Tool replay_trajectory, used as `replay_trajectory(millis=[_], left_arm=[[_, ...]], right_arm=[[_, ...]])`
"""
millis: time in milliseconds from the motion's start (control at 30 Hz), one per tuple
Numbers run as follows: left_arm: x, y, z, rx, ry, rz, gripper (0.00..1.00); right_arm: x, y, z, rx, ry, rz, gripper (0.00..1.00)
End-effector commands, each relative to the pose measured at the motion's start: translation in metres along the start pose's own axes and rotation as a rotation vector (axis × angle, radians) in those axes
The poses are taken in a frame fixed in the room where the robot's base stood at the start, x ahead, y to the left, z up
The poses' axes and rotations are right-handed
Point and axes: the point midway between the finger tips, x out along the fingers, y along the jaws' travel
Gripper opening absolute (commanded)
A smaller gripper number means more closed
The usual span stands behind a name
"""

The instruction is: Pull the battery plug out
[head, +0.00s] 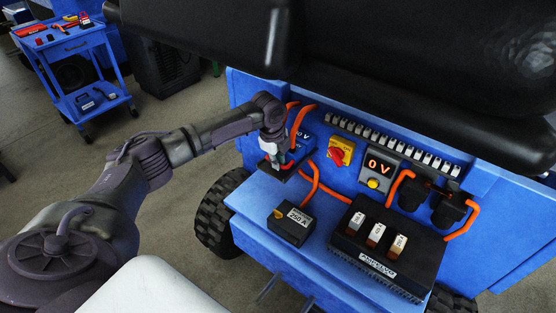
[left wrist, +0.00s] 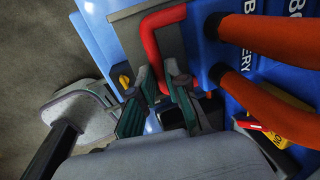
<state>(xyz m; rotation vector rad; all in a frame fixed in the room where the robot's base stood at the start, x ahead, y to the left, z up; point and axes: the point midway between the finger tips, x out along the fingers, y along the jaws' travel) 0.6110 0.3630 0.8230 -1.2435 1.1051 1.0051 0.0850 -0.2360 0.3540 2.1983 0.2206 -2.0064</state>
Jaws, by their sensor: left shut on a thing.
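The battery plug is a grey block (left wrist: 190,42) with a red loop handle (left wrist: 150,42) in the left wrist view. Its red handle (head: 290,164) shows small in the head view. My left gripper (head: 281,161) is at the plug, its two fingers (left wrist: 158,88) shut on the red handle. A blue housing (left wrist: 285,40) lettered BATTERY, with two thick orange cables, lies right beside the plug. I cannot tell how deep the plug sits, as the gripper and plug body hide the joint. My right gripper is not in view.
A red and yellow switch (head: 340,152) and a display (head: 380,168) reading 0 V are on the blue panel. A 250 A fuse box (head: 291,225) and a black controller (head: 385,250) stand on the ledge. A dark counterweight (head: 430,90) overhangs. A blue cart (head: 78,75) stands far left.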

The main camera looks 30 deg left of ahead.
Motion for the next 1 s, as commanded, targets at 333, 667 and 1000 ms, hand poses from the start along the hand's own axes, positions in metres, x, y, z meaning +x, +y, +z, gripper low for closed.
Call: replay_trajectory(millis=[333,667,1000], left_arm=[[-0.009,0.024,0.001,0.001,-0.001,0.009,0.0],[-0.008,0.044,0.0,0.001,0.001,0.005,0.0],[-0.008,0.043,0.0,0.001,0.001,0.001,0.39]], right_arm=[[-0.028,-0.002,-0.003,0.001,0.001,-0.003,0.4],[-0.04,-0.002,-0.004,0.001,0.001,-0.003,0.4],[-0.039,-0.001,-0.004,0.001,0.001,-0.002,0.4]])
